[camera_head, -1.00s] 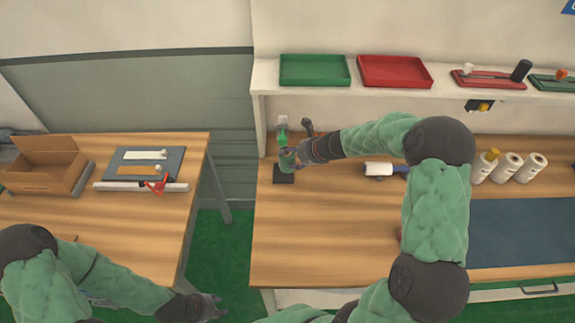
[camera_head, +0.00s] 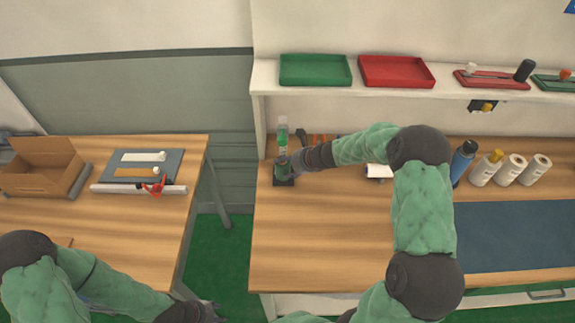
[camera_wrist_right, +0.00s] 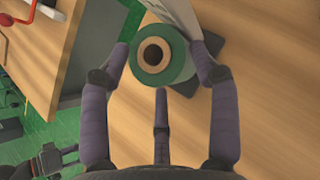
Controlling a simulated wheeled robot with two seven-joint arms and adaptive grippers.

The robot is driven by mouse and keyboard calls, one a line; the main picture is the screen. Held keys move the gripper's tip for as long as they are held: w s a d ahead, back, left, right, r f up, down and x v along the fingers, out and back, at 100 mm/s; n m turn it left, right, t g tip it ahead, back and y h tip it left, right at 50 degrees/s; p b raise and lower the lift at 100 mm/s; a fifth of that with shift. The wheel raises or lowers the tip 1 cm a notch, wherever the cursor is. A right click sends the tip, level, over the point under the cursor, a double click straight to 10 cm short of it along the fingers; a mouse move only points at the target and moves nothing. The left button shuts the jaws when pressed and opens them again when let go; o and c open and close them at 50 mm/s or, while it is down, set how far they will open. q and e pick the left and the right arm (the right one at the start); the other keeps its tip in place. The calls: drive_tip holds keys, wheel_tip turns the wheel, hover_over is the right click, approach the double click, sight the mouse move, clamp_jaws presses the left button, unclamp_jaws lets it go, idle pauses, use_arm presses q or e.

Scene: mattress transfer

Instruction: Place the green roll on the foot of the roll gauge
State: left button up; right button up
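The green roll (camera_wrist_right: 180,66), with a brown core and dark hole, is between the fingers of my right gripper (camera_wrist_right: 162,58) in the right wrist view. Two fingers lie against its sides; the third is apart from it. In the head view the roll (camera_head: 282,171) is low over the dark foot (camera_head: 285,183) of the roll gauge, partly hidden by the hand. I cannot tell whether it rests on the foot. The gauge's upright plate (camera_head: 283,136) stands behind it. My left gripper (camera_head: 212,312) is low at the left, away from the roll; its fingers are unclear.
Behind the gauge is a shelf with a green tray (camera_head: 315,70) and a red tray (camera_head: 396,71). The front of the wooden table (camera_head: 320,240) is clear. A gap separates the left table (camera_head: 110,225).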

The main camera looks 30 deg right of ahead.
drive_tip(key=shift+o, duration=1)
drive_tip(key=shift+s+d+r, duration=0.15)
drive_tip(key=shift+s+r, duration=0.05)
drive_tip(key=shift+r, duration=0.1)
drive_tip(key=p+v, duration=0.3)
drive_tip(key=v, duration=0.8)
